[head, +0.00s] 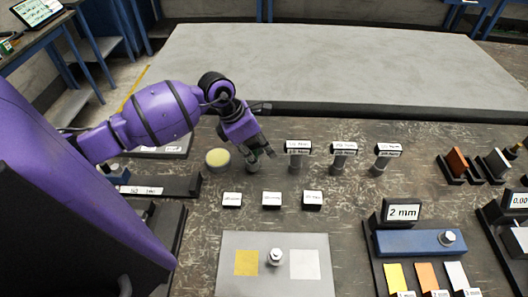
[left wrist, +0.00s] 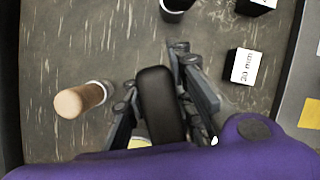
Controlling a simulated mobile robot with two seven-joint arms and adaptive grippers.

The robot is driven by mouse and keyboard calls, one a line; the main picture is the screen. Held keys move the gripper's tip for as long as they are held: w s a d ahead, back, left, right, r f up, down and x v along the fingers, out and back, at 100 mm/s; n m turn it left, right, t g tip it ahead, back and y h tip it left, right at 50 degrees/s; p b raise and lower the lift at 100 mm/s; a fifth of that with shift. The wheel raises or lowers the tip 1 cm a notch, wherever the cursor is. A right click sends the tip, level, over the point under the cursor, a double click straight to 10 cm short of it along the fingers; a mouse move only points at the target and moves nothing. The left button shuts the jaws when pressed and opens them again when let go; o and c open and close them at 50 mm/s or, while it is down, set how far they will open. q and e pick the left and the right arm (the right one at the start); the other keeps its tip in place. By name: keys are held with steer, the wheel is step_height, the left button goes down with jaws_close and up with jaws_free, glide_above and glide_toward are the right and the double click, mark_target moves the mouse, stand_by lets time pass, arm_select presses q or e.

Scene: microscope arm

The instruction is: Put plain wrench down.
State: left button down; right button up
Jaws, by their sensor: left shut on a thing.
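My left gripper (head: 262,152) hangs over the dark table, between a round pale yellow-topped thing and the row of sign posts. In the left wrist view the gripper (left wrist: 155,82) is shut on a dark rounded bar (left wrist: 157,95), which fits the plain wrench. The bar lies between the two fingers. The rest of it is hidden by the gripper and my purple arm, so I cannot tell whether it touches the table. In the head view the held thing is too small to make out. My right gripper is not in view.
The yellow-topped round thing (head: 218,158) stands close left of the gripper. Sign posts (head: 299,147) stand to its right. Small label blocks (head: 271,199) lie in front, then a grey plate (head: 275,282). A tan-topped peg (left wrist: 80,101) stands left in the wrist view.

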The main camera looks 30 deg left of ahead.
arm_select(q)
steer(key=shift+w+d+f, duration=0.2)
steer(key=shift+w+d, duration=0.5)
steer(key=shift+d, duration=0.05)
steer(key=shift+s+a+f, duration=0.1)
steer(key=shift+s+f, duration=0.05)
steer(key=shift+f, duration=0.35)
steer(key=c, duration=1.5)
jaws_free()
steer(key=shift+o, duration=0.2)
steer(key=v, duration=1.2)
steer(key=shift+r, duration=0.15)
